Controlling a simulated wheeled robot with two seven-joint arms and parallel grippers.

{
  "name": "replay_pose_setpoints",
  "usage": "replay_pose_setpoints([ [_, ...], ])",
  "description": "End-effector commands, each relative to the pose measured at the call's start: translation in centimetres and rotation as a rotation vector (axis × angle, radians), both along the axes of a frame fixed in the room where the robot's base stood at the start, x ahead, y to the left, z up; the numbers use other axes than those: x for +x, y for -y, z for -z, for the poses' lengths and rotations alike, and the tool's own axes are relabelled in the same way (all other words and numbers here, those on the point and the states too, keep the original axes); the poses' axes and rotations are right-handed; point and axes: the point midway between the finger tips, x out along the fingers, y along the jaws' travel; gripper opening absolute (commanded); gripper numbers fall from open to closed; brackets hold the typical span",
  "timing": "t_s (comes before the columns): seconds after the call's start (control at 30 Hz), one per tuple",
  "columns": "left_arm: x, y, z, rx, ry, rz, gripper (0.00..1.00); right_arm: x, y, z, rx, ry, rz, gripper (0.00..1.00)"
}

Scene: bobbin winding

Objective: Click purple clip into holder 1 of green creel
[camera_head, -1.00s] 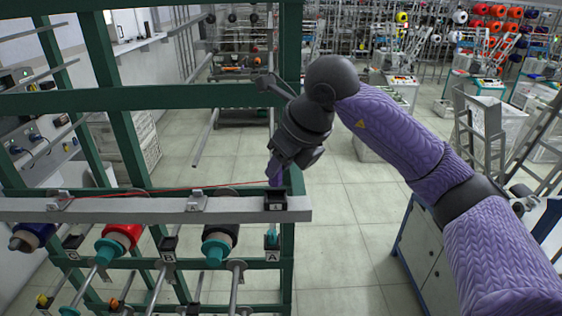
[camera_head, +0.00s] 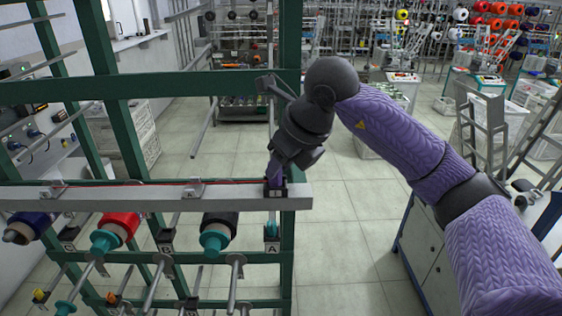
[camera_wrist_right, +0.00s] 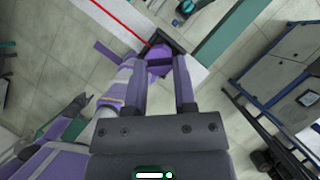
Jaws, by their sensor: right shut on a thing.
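The green creel (camera_head: 190,84) fills the left half of the head view, with a pale grey rail (camera_head: 140,200) across its front. A small black holder (camera_head: 275,194) sits at the rail's right end; it also shows in the right wrist view (camera_wrist_right: 172,40). My right gripper (camera_head: 276,172) points down over this holder and is shut on the purple clip (camera_wrist_right: 158,68). The clip's lower end meets the holder; I cannot tell whether it is seated. A red thread (camera_head: 120,186) runs along the rail toward the clip. My left gripper is not in view.
Red (camera_head: 118,226) and black (camera_head: 219,228) bobbins hang on rods below the rail, with lettered plates beside them. Grey clips stand along the rail. A blue and grey cabinet (camera_head: 425,255) stands right of the creel, with open floor between.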

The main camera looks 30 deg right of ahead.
Motion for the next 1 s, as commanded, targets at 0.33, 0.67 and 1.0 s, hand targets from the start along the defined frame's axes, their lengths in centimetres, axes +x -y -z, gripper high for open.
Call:
replay_pose_setpoints([
  [0.33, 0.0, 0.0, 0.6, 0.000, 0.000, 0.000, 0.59, 0.0, 0.0, 0.7, 0.000, 0.000, 0.000, 0.00],
  [0.67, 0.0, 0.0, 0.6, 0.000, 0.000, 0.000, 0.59, 0.0, 0.0, 0.7, 0.000, 0.000, 0.000, 0.75],
  [1.0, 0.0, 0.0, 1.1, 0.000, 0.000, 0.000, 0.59, -0.8, 0.3, -1.0, 0.000, 0.007, 0.002, 0.75],
])
